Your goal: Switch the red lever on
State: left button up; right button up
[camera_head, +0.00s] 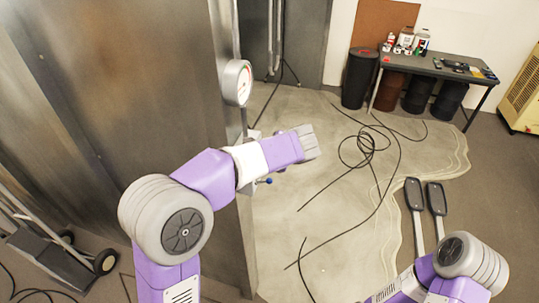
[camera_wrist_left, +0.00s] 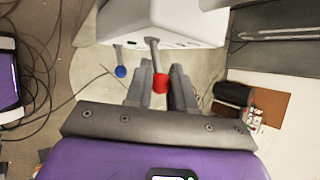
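In the left wrist view a lever with a red knob (camera_wrist_left: 160,84) hangs down from the white box (camera_wrist_left: 165,22). My left gripper (camera_wrist_left: 161,70) has its two grey fingers apart, one on each side of the red knob. Firm contact is not clear. A lever with a blue knob (camera_wrist_left: 121,71) is just left of the fingers; the blue knob also shows in the head view (camera_head: 269,181), below my left wrist. The red lever is hidden there by my arm. My right gripper (camera_head: 425,188) has its two fingers apart and empty, over the floor.
A tall metal cabinet (camera_head: 110,90) with a round gauge (camera_head: 237,82) stands beside my left arm. Black cables (camera_head: 365,150) lie on the floor. A table (camera_head: 425,67) with bottles and a dark barrel (camera_head: 358,78) stand at the back. A hand truck (camera_head: 50,255) is at lower left.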

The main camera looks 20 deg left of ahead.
pick_arm(q)
jog(key=shift+o, duration=0.8)
jog(key=shift+a+r, duration=0.1)
jog(key=shift+r, duration=0.05)
jog(key=v, duration=0.7)
jog(key=shift+s+r+b, duration=0.15)
jog(key=shift+r+b, duration=0.05)
jog(key=shift+b, duration=0.1)
jog(key=s+d+f+n+g+h+b, duration=0.1)
jog(key=s+f+g+h+b, duration=0.15)
jog(key=f, duration=1.05)
jog(key=s+d+f+n+g+h+b, duration=0.1)
jog(key=s+d+f+n+h+b, duration=0.15)
jog(key=f, duration=0.95)
jog(key=s+f+n+g+h+b, duration=0.1)
jog(key=f+g+b, duration=0.15)
jog(key=f, duration=1.05)
jog(key=s+f+n+h+b, duration=0.2)
jog(key=s+f+n+b, duration=0.2)
jog(key=s+f+n, duration=0.4)
jog(key=s+f+n+h+b, duration=0.2)
jog(key=s+f+n+b, duration=0.3)
jog(key=s+f, duration=0.6)
notch_tip(320, 180, down, 7)
jog(key=n, duration=0.2)
jog(key=shift+a+r+n, duration=0.2)
jog(key=shift+a+n, duration=0.1)
jog(key=shift+n, duration=0.05)
